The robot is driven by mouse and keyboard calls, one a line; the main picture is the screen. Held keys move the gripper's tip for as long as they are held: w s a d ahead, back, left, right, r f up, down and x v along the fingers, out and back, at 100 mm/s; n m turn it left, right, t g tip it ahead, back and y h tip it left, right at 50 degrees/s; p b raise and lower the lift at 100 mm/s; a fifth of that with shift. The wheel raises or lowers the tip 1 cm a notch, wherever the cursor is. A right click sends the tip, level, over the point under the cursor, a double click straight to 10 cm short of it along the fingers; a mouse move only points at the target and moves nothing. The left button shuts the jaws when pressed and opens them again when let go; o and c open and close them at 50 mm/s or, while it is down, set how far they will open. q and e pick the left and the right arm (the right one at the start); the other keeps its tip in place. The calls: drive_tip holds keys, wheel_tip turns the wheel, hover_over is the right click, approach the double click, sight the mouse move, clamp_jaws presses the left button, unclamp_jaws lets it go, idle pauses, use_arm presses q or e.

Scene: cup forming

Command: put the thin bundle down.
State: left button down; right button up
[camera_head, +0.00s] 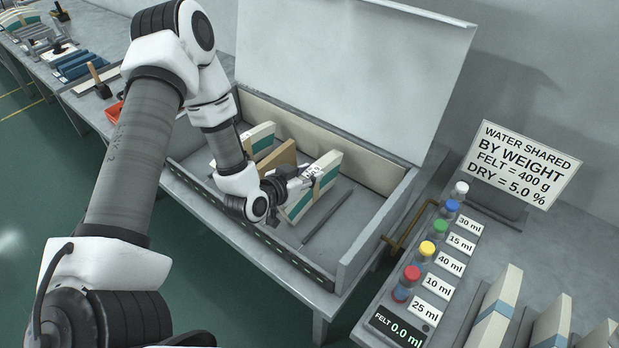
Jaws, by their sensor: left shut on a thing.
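My left gripper (306,178) reaches down into the open grey box and is shut on a thin off-white bundle with a green band (328,163). The bundle stands on edge, slightly tilted, at the right end of a short row. A brown bundle (278,158) stands to its left. Another off-white bundle with a green band (260,139) stands further left, partly behind my arm. My wrist hides part of the held bundle, and I cannot tell whether its lower edge touches the box floor. My right gripper is not in view.
The box (405,210) has its lid (355,65) raised behind. A dark thin bar (327,216) lies on its floor, with bare floor at right. A bench at right holds capped bottles (427,250), a sign (522,160), a felt display (398,327) and banded bundles (497,303).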

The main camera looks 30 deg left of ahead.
use_arm(q)
drive_tip(key=shift+w+f, duration=0.1)
drive_tip(key=shift+f, duration=0.5)
drive_tip(key=shift+s, duration=0.25)
drive_tip(key=shift+f, duration=0.1)
drive_tip(key=c, duration=0.8)
unclamp_jaws()
drive_tip(key=shift+w, duration=0.1)
drive_tip(key=shift+c, duration=0.2)
drive_tip(key=shift+d, duration=0.1)
